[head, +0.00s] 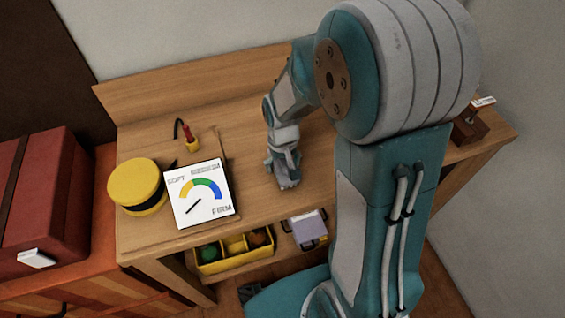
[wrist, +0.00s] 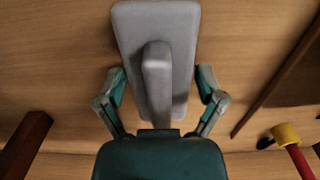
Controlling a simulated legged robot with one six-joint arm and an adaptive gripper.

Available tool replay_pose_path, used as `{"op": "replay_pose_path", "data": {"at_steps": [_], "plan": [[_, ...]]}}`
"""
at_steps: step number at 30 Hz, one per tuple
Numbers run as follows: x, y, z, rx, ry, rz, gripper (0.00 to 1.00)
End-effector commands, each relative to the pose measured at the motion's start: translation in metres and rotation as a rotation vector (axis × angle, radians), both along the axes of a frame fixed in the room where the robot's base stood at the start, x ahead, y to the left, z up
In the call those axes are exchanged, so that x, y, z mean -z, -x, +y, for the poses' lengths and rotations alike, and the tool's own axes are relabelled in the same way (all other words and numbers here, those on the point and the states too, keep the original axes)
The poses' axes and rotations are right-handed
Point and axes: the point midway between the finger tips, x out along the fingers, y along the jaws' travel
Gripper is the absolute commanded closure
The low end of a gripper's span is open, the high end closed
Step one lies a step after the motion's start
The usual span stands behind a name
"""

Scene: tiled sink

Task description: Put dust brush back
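In the wrist view, a grey flat piece with a raised grip along its middle (wrist: 157,30) lies between my fingers. It looks like the dust brush, but its bristles are hidden. My gripper (wrist: 161,82) has its two fingers spread wide, one on each side of the grey piece. I cannot tell whether they touch its sides. In the head view, my gripper (head: 286,183) points down, low over the middle of the workbench (head: 255,130).
A yellow round container (head: 137,186), a firmness gauge panel (head: 201,194) and a red-and-yellow tool (head: 190,137) are on the left. A dark wooden block (head: 468,126) stands at right. A yellow divided bin (head: 234,248) and grey box (head: 306,230) are below.

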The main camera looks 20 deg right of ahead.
Motion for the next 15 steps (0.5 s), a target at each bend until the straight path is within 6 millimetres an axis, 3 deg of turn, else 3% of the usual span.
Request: {"op": "replay_pose_path", "data": {"at_steps": [11, 15], "plan": [[-0.0006, -0.0001, 0.0, 0.0, 0.0, -0.001, 0.0], [-0.01, -0.0011, 0.0, 0.0, 0.0, -0.005, 0.0]]}}
